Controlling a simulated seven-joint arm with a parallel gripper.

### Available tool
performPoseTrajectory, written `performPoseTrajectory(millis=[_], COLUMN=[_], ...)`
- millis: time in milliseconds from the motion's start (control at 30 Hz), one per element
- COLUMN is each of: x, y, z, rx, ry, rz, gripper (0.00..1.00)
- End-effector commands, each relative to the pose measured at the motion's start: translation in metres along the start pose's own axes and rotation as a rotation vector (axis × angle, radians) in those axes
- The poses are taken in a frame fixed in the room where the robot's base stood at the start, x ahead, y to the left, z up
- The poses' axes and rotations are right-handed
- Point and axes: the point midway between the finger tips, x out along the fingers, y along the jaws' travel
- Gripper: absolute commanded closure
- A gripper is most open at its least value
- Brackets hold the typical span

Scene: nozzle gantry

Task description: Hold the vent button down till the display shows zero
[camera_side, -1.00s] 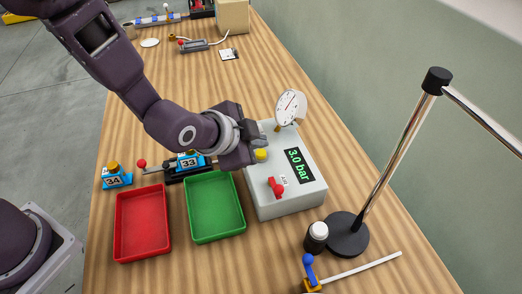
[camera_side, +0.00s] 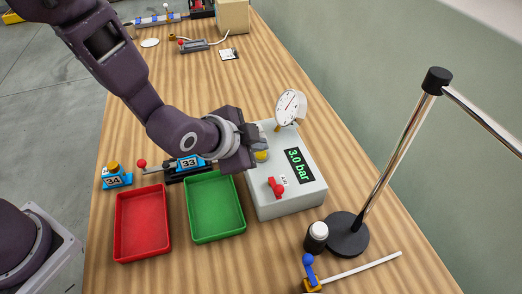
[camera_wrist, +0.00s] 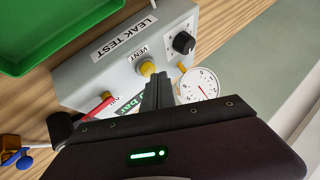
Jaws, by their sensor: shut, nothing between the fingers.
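The grey leak test box (camera_side: 287,195) stands on the table, and its display (camera_side: 299,166) reads 3.0 bar in green. The yellow vent button (camera_side: 261,155) is on its top face; in the wrist view the button (camera_wrist: 147,68) sits beside the VENT label. My gripper (camera_side: 258,150) is shut and empty, with its fingertips (camera_wrist: 158,77) right at the button. I cannot tell whether they touch it or press it. The gauge (camera_side: 291,106) stands at the back of the box; its dial (camera_wrist: 199,85) also shows in the wrist view. My fingers partly hide the display in the wrist view.
A red valve handle (camera_side: 277,187) is on the box in front of the button. A green tray (camera_side: 214,236) and a red tray (camera_side: 141,255) lie to the left. A lamp stand (camera_side: 347,235) and a black-and-white cylinder (camera_side: 316,237) stand at the front right.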

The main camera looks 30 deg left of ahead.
Motion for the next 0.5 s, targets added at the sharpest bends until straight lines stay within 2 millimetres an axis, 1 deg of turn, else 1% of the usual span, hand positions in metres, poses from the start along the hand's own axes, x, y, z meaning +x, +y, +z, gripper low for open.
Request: performPoseTrajectory(millis=[500], x=[0.0044], y=[0.0030], z=[0.0030], rx=[0.000], ry=[0.000], rz=[-0.001], gripper=[1.00])
